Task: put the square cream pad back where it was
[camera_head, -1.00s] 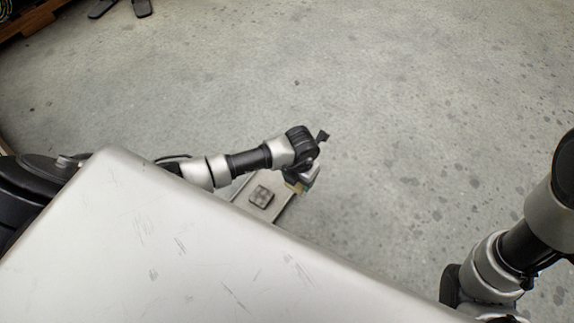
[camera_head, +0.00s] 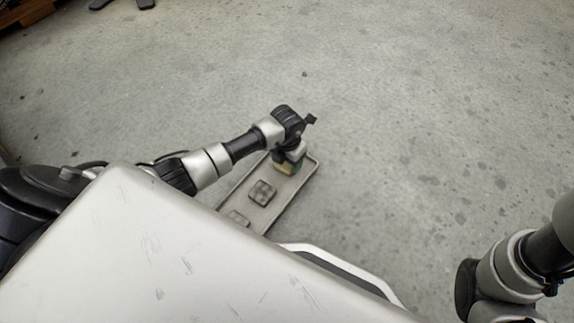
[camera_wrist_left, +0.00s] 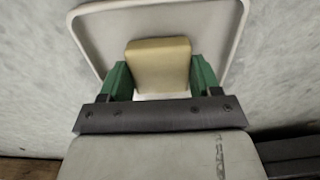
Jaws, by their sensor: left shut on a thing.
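The square cream pad (camera_wrist_left: 158,64) is between the green fingers of my left gripper (camera_wrist_left: 160,78) in the left wrist view, and the gripper is shut on it. In the head view the pad (camera_head: 287,168) shows partly below my left gripper (camera_head: 290,163), over the far end of a long shallow tray (camera_head: 306,176). The wrist view shows the pale tray (camera_wrist_left: 88,26) with its rim around the pad. I cannot tell whether the pad touches the tray floor. My right gripper is not in view; only part of the right arm shows at lower right.
A dark grey square pad (camera_head: 262,192) lies in the middle of the tray, and another grey pad (camera_head: 238,218) is partly hidden nearer to me. Speckled concrete floor is open beyond the tray. A wooden pallet edge (camera_head: 28,12) is at the upper left.

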